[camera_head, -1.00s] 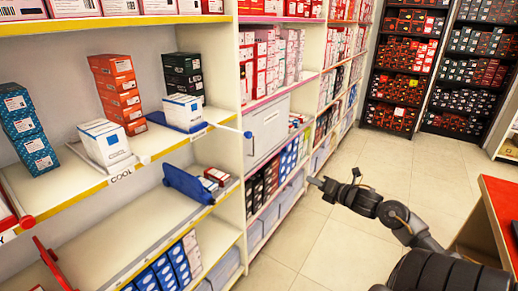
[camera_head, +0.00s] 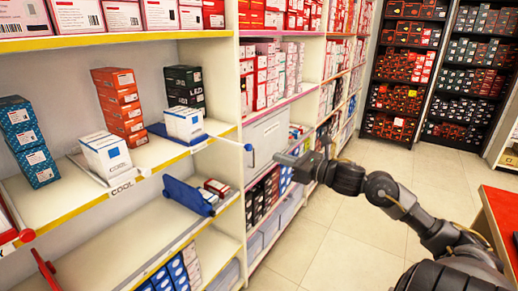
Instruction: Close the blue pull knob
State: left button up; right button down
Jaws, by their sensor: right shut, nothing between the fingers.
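The blue pull knob (camera_head: 248,147) is at the end of a thin rod that sticks out past the yellow front edge of the middle shelf. The rod leads back to a blue tray (camera_head: 168,134) with a white and blue box (camera_head: 184,124) on it. My right gripper (camera_head: 280,158) is shut and empty. In the picture it is just right of the knob and slightly lower, with a small gap between them. I cannot tell their difference in depth. My left gripper is not in view.
A blue panel (camera_head: 188,196) juts from the lower shelf. Orange boxes (camera_head: 120,108), dark boxes (camera_head: 185,89) and blue boxes (camera_head: 27,142) stand on the middle shelf. A red table (camera_head: 500,214) is at the right. The tiled floor (camera_head: 330,220) is clear.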

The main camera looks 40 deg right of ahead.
aim_at(251, 149)
jog(key=p+x, duration=0.1)
jog(key=x, duration=0.2)
jog(key=p+x, duration=0.2)
jog(key=x, duration=0.2)
jog(key=shift+w+r, duration=0.1)
jog(key=shift+r, duration=0.1)
jog(key=shift+w+a+f+p, duration=0.2)
jog(key=shift+w+p, duration=0.15)
jog(key=shift+w, duration=0.15)
jog(key=shift+w, duration=0.1)
